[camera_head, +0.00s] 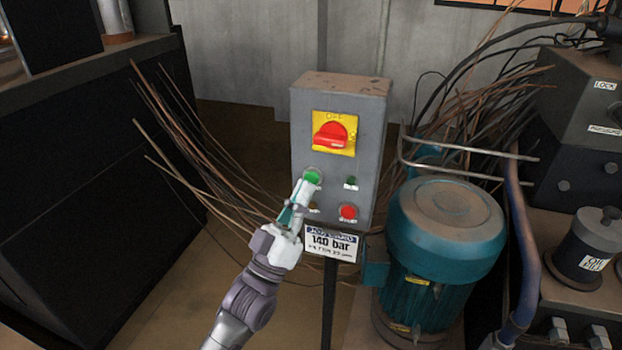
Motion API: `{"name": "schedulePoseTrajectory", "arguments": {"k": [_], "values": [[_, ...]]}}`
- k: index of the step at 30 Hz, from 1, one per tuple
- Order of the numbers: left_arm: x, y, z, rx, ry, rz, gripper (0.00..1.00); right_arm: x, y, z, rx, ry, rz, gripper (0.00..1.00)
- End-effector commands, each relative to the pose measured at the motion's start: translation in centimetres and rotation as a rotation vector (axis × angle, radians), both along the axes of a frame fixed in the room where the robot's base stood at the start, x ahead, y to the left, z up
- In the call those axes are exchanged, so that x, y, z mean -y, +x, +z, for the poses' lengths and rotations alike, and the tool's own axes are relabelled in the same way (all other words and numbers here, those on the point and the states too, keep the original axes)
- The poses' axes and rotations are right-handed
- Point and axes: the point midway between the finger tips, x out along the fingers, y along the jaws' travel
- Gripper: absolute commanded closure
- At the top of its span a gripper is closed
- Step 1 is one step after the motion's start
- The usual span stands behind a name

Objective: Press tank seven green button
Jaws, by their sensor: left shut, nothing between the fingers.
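A grey control box (375,110) stands on a dark post in the middle of the view. Its green button (313,176) is at the left, below a red rotary switch (331,135) on a yellow plate. A red button (348,213) and a small dark green light (351,182) are at the right of the panel. My left gripper (306,188) is shut and empty, with its tips just below the green button, at or very near its lower edge. I cannot tell whether they touch. My right gripper is not in view. I see no tank number on the box.
A sign reading 140 bar (333,243) hangs below the box. A teal motor (445,235) stands close at the right, with pipes and loose cables behind it. Brown wires (190,145) stick out at the left, beside a dark cabinet (90,170).

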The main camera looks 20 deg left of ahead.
Motion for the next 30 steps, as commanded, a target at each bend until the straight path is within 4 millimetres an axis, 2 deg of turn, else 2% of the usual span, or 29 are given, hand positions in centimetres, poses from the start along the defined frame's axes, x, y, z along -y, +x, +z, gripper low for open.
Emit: {"name": "schedulePoseTrajectory", "arguments": {"k": [14,30], "values": [[0.0,0.0,0.0,0.000,0.000,0.000,1.00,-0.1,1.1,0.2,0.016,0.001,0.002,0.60],[0.0,0.9,0.0,-0.001,0.001,0.000,1.00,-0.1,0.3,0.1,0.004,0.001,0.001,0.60]]}}
